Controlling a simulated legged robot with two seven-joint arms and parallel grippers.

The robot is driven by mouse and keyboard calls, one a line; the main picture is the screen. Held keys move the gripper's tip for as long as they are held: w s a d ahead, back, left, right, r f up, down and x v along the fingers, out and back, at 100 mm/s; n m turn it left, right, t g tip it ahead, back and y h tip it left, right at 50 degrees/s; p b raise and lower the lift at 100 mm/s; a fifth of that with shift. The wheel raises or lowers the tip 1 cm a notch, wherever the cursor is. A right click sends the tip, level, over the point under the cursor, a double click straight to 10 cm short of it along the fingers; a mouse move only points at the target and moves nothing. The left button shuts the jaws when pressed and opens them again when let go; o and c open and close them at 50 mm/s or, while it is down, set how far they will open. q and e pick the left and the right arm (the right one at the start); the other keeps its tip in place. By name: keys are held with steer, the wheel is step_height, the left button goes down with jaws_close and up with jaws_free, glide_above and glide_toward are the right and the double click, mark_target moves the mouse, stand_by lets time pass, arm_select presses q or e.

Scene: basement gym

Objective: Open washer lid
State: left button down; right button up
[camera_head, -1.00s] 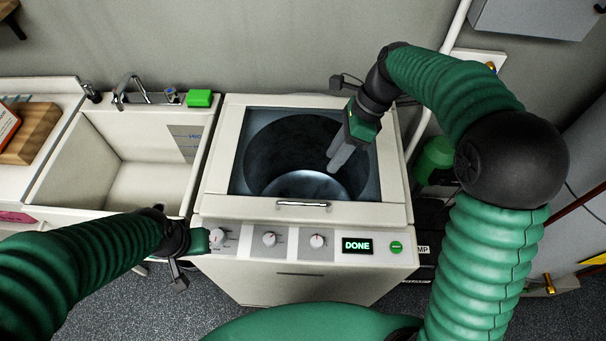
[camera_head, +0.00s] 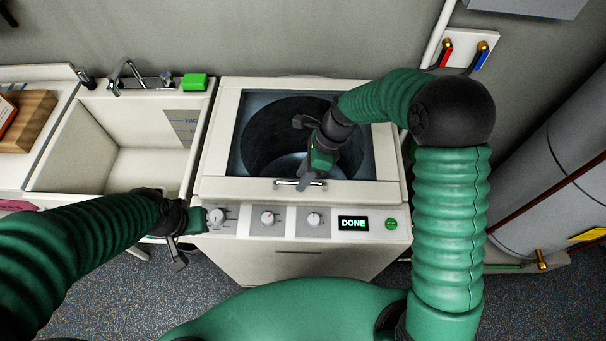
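The white washer (camera_head: 238,191) stands in the middle with its lid (camera_head: 228,160) down. The lid has a glass window, and the dark drum shows through it. A metal handle (camera_head: 285,183) sits on the lid's front edge. My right gripper (camera_head: 306,183) points down over the front of the lid, with its fingertips at the handle. The fingers overlap the handle in view, so I cannot tell if they touch or grip it. My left gripper (camera_head: 204,220) is beside the left end of the control panel, and its fingers are hard to make out.
The control panel has several knobs, a display (camera_head: 353,223) reading DONE and a green button (camera_head: 391,224). A sink (camera_head: 110,150) with a green sponge (camera_head: 195,81) is at left. A grey tank (camera_head: 560,180) stands at right. A wall is close behind.

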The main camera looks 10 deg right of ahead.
steer(key=shift+d+f, duration=0.2)
steer(key=shift+f, duration=0.05)
steer(key=shift+d, duration=0.1)
steer(key=shift+c, duration=0.6)
jaws_close()
steer(key=shift+r, duration=0.1)
steer(key=shift+w, duration=0.1)
stand_by(0.4)
